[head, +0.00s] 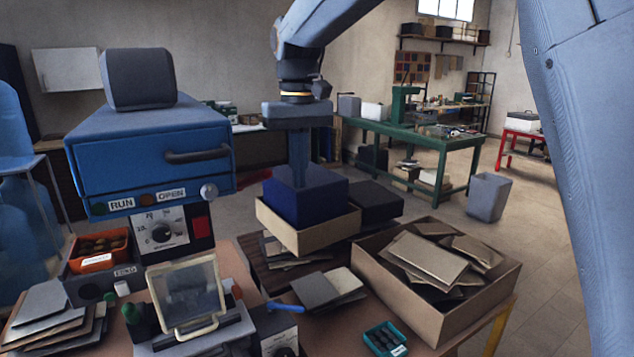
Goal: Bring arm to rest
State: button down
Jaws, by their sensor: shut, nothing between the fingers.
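My gripper (299,182) points straight down at the middle of the picture, its fingers together and empty. Its tips are over a dark blue velvet-like block (318,206); I cannot tell whether they touch it. The block sits in an open cardboard box (322,238). My arm comes down from the top of the picture to the gripper.
A blue machine (150,150) with a drawer handle stands at left. A large cardboard box (437,317) of flat pieces is at right. A dark block (373,202) lies beside the velvet one.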

jog(key=s+d+f+m+b, duration=0.1)
jog(key=s+d+f+b, duration=0.15)
jog(key=d+f, duration=0.6)
jog(key=s+d+f+m+b, duration=0.2)
jog(key=s+d+f, duration=0.1)
jog(key=d+f, duration=0.55)
jog(key=s+d+f+m+b, duration=0.1)
jog(key=s+d+f+b, duration=0.1)
jog(key=s+d+f, duration=0.2)
jog(key=s+d+f+m+t+b, duration=0.1)
jog(key=s+d+f, duration=0.3)
jog(key=s+f, duration=0.4)
notch_tip(320, 180, down, 3)
jog(key=shift+f+b, duration=0.15)
jog(key=shift+b, duration=0.25)
jog(key=shift+a, duration=0.1)
